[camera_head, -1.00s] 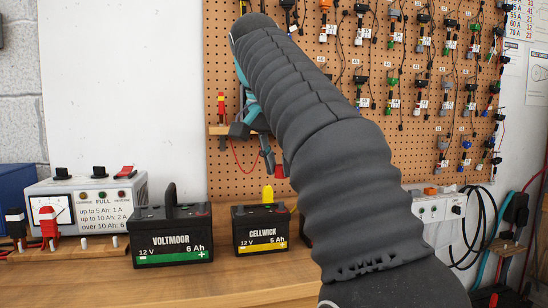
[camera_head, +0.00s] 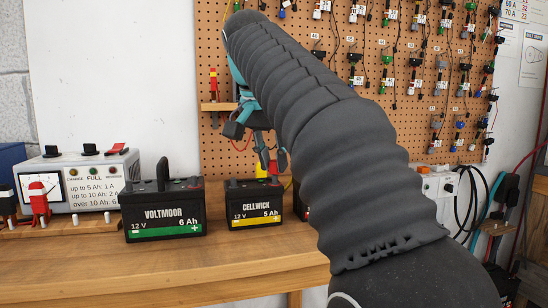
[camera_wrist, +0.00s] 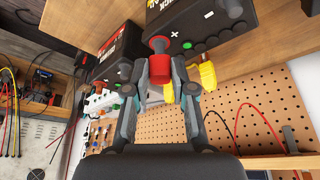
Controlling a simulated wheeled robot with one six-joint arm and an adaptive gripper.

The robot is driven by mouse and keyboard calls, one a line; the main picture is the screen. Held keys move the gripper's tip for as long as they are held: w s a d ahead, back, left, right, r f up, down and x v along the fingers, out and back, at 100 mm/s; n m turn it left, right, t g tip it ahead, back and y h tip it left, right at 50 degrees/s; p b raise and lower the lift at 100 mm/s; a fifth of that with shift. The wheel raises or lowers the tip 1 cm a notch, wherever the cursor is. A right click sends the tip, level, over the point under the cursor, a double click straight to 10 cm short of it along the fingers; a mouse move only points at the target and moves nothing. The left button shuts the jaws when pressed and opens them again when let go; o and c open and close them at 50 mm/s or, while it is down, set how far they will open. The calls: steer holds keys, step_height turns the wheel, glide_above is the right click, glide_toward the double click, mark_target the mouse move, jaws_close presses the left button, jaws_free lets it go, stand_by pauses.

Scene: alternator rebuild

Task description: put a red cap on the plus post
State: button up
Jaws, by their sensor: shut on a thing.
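In the wrist view, my gripper (camera_wrist: 160,66) is shut on a red cap (camera_wrist: 159,74). In the head view my gripper (camera_head: 272,160) is above the back right of the black Cellwick battery (camera_head: 254,210), and my arm hides part of the area. Beside it stands the black Voltmoor battery (camera_head: 165,215), with its plus mark at the right. The wrist view sees a battery with a white plus mark (camera_wrist: 174,35) close beyond the cap. I cannot tell whether the cap touches a post.
A charger (camera_head: 85,182) and a rack with a red clamp (camera_head: 40,202) stand at left. A pegboard (camera_head: 330,120) with hanging leads is behind. The bench front (camera_head: 150,270) is clear.

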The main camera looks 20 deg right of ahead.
steer(key=shift+s+a, duration=0.15)
steer(key=shift+f+b, duration=0.65)
steer(key=shift+f, duration=0.45)
stand_by(0.8)
steer(key=o, duration=0.8)
steer(key=s+a+r, duration=0.1)
steer(key=s+a, duration=0.2)
steer(key=s+a+r, duration=0.2)
steer(key=s+a, duration=0.1)
steer(key=s, duration=0.1)
steer(key=s+a+r, duration=0.1)
steer(key=s+a, duration=0.2)
steer(key=shift+s+r, duration=0.3)
stand_by(0.5)
